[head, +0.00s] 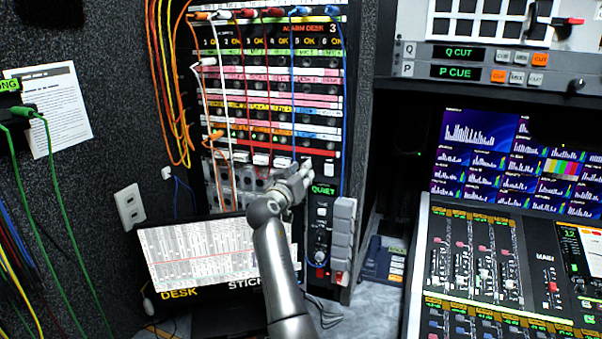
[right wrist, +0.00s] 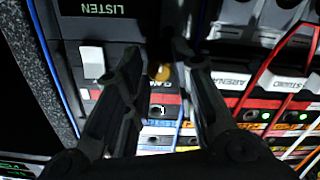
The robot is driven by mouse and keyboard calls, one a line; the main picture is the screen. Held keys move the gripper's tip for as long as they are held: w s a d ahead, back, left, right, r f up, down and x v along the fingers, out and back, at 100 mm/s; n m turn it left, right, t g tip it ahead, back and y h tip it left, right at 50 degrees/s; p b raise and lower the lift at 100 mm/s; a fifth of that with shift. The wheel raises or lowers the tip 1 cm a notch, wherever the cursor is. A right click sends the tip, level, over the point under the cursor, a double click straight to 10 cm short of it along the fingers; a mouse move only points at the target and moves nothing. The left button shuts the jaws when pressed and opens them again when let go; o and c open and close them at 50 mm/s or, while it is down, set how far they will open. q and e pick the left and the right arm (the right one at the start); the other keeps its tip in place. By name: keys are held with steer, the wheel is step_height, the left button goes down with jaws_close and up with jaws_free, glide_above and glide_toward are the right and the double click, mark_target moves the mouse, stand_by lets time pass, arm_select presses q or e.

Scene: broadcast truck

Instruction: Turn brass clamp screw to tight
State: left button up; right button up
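A small round brass-coloured knob, which looks like the clamp screw (right wrist: 162,73), shows in the right wrist view between my fingers on the panel face. My right gripper (right wrist: 156,55) is open around it, with a visible gap on both sides. I cannot tell how far the fingertips are from the panel. In the head view my right gripper (head: 302,177) is at the lower right of the patch rack, and the screw is hidden there. Whether the screw is loose or tight does not show. My left gripper is in neither view.
The patch rack (head: 270,153) carries several coloured cables, and a blue cable (right wrist: 181,125) runs close to my fingers. A monitor (head: 200,258) stands left of my arm, and a mixing console (head: 490,265) stands right.

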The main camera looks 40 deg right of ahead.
steer(key=shift+o, duration=1.2)
steer(key=v, duration=1.2)
